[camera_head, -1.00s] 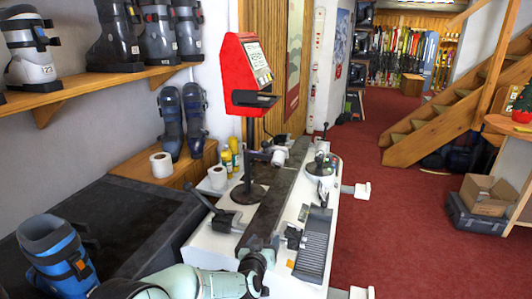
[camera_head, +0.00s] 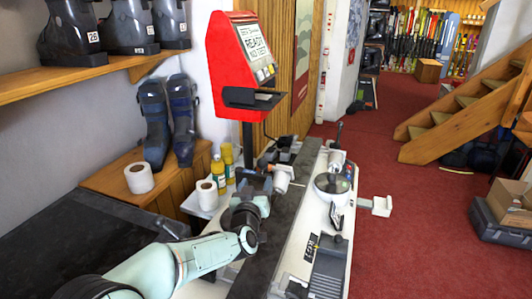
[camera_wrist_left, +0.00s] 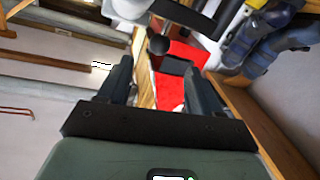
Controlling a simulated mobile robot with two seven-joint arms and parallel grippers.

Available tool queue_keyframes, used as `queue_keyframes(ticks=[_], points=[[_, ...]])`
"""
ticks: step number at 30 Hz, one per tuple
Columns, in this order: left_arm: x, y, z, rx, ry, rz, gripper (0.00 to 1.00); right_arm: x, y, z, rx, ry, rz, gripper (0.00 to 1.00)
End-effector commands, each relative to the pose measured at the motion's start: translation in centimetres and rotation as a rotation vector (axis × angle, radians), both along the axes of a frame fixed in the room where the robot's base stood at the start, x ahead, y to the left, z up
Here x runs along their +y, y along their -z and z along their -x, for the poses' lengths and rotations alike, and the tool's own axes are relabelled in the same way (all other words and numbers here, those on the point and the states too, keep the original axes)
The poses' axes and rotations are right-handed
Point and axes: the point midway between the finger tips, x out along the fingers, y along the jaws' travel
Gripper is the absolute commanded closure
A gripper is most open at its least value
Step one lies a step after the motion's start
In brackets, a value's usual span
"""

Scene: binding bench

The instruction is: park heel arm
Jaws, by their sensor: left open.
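The white binding bench (camera_head: 290,255) runs away from me with a dark strip along it. On it, a white cylinder on a dark arm (camera_head: 283,178) sits just beyond my left gripper (camera_head: 259,183); I cannot tell for sure that this is the heel arm. A second black-handled lever (camera_head: 338,131) stands upright at the right of the bench. My right gripper is not in view.
A red display (camera_head: 240,60) reading "READY" stands on a post close behind my left gripper. Yellow bottles (camera_head: 218,172) and paper rolls (camera_head: 139,177) stand to the left. Boots line the shelf (camera_head: 90,73). The red floor (camera_head: 420,230) to the right is mostly clear.

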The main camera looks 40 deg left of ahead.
Motion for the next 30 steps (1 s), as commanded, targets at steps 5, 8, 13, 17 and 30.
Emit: queue_keyframes(ticks=[5,8,13,17,30], points=[[0.6,-0.3,-0.9,-0.004,-0.002,-0.002,0.36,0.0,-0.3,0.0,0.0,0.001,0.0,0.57],[1.4,-0.2,-2.3,-0.002,-0.004,-0.001,0.36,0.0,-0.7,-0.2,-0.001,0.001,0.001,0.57],[3.1,-0.3,-5.5,-0.003,-0.004,-0.002,0.36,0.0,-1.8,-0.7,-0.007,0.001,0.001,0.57],[4.4,-0.4,-7.9,-0.004,-0.003,-0.001,0.36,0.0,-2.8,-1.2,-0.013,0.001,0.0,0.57],[6.5,-0.2,-11.7,-0.003,-0.002,-0.002,0.36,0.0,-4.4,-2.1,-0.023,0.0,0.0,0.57]])
